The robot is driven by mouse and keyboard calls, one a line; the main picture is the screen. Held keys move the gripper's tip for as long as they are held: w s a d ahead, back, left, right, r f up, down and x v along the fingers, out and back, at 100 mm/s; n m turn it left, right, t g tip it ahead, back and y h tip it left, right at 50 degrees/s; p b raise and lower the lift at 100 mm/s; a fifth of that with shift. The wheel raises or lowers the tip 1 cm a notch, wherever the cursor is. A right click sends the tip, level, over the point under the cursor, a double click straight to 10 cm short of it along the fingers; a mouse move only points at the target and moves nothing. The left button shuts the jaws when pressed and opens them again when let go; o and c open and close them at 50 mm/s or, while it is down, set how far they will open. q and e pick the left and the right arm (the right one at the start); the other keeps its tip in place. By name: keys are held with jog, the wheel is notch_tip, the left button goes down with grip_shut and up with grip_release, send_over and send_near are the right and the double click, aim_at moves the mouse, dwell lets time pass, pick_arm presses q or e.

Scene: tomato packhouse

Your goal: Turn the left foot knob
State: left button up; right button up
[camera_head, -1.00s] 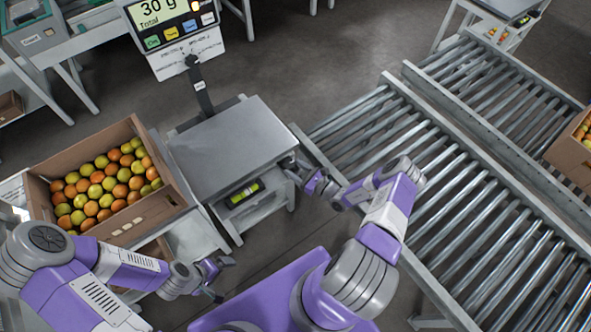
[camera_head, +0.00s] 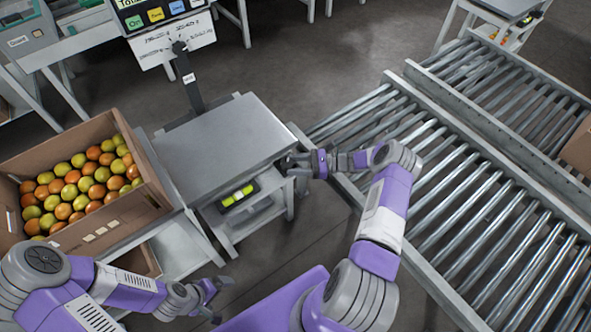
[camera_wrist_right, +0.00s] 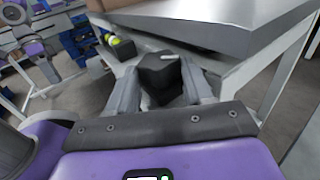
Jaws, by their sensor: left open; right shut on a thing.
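The bench scale has a flat grey platform (camera_head: 215,145), tilted in the picture, on a pale stand. A black foot knob with a pale mark (camera_wrist_right: 160,72) sits under the platform edge in the right wrist view. My right gripper (camera_head: 292,163) is shut on this knob at the platform's right corner; its fingers lie on either side of it. A yellow-green level vial (camera_head: 237,194) in a black holder is below the platform's front edge. My left gripper (camera_head: 213,289) is open and empty, low, in front of the crate stand.
A cardboard crate of tomatoes (camera_head: 152,200) stands left of the scale. The scale's display (camera_head: 160,10) is on a post behind the platform, cut off by the frame. A roller conveyor (camera_head: 450,190) fills the right side. Bare floor lies in front of the scale.

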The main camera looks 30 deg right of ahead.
jog(key=shift+w+d+n+g+y, duration=0.1)
jog(key=shift+n+g+y, duration=0.2)
jog(key=shift+n+g, duration=0.3)
jog(key=o, duration=1)
jog(key=shift+o, duration=0.2)
jog(key=v, duration=0.7)
jog(key=shift+d, duration=0.25)
